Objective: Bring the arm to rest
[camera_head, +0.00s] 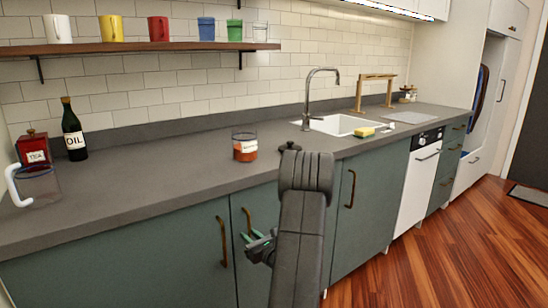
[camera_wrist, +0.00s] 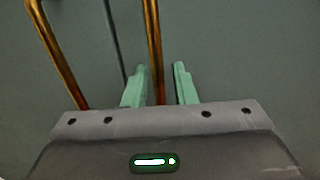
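My gripper (camera_head: 252,239) is in front of the lower cabinet doors, below the counter edge. In the wrist view my gripper (camera_wrist: 157,72) has its two pale green fingers apart, with nothing clamped between them. A brass handle (camera_wrist: 155,40) shows between the fingers without visibly touching either one. How far it lies beyond the fingertips I cannot tell. My dark arm crosses the lower middle of the head view and hides part of the cabinets.
Another brass handle (camera_wrist: 57,50) stands at left in the wrist view. The grey counter (camera_head: 150,185) holds an oil bottle (camera_head: 73,130), a glass pitcher (camera_head: 38,184), a tea tin (camera_head: 33,148) and a jar (camera_head: 245,147). Open wooden floor (camera_head: 440,260) lies at right.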

